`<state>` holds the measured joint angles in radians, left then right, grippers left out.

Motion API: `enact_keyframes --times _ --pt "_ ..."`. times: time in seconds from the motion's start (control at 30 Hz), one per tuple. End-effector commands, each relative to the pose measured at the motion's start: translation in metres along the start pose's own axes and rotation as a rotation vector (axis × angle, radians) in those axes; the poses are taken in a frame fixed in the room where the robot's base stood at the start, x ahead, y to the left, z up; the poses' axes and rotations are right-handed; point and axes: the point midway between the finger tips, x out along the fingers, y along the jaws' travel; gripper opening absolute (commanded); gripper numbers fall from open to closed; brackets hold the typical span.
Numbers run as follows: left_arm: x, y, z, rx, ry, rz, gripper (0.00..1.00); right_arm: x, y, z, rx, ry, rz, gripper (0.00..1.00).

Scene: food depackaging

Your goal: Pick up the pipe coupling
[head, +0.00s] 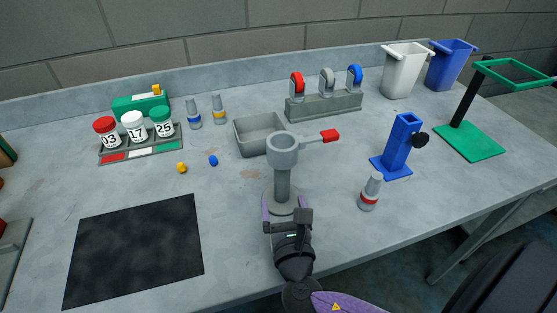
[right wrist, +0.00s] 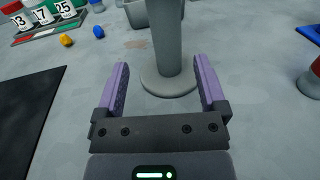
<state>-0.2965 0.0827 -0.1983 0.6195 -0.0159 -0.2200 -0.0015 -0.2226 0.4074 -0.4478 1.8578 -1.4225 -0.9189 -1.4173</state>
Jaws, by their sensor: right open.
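No part is plainly marked as the pipe coupling. Likely candidates are small grey stepped cylinders: a red-banded one (head: 369,192) upright at the right front, also at the right edge of the right wrist view (right wrist: 313,80), and a blue-banded (head: 194,115) and a yellow-banded one (head: 218,110) at the back. My right gripper (head: 286,207) is open and empty, low at the table's front. Its fingers (right wrist: 160,76) flank the foot of a grey post stand (head: 282,180), with visible gaps on both sides in the right wrist view. My left gripper is not in view.
The stand carries a ring with a red handle (head: 329,136). A grey tray (head: 240,140), a blue holder (head: 398,150) and a rack with several numbered jars (head: 140,152) stand around. A black mat (head: 135,245) lies front left. Yellow (head: 181,168) and blue (head: 213,160) bits lie loose.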

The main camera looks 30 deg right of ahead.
Motion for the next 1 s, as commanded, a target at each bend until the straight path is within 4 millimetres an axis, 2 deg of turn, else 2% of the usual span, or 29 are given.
enact_keyframes --times 0.1,0.27,0.43,0.53,0.73,1.0 --pt "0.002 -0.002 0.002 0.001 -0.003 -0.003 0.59 0.025 0.0 0.001 0.0 -0.005 -0.001 0.91" --pt "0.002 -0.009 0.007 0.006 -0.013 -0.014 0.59 0.049 -0.003 0.004 0.0 -0.004 -0.001 0.91" --pt "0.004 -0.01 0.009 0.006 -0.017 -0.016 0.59 0.082 -0.009 0.009 0.0 -0.002 -0.001 0.91" --pt "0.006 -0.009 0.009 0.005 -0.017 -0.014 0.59 0.092 -0.009 0.009 0.0 -0.001 0.0 0.91" --pt "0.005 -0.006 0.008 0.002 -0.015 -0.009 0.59 0.093 -0.009 0.009 0.001 0.0 0.0 0.91" --pt "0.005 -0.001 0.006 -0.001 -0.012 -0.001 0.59 0.093 -0.009 0.009 0.001 0.0 0.0 0.33"
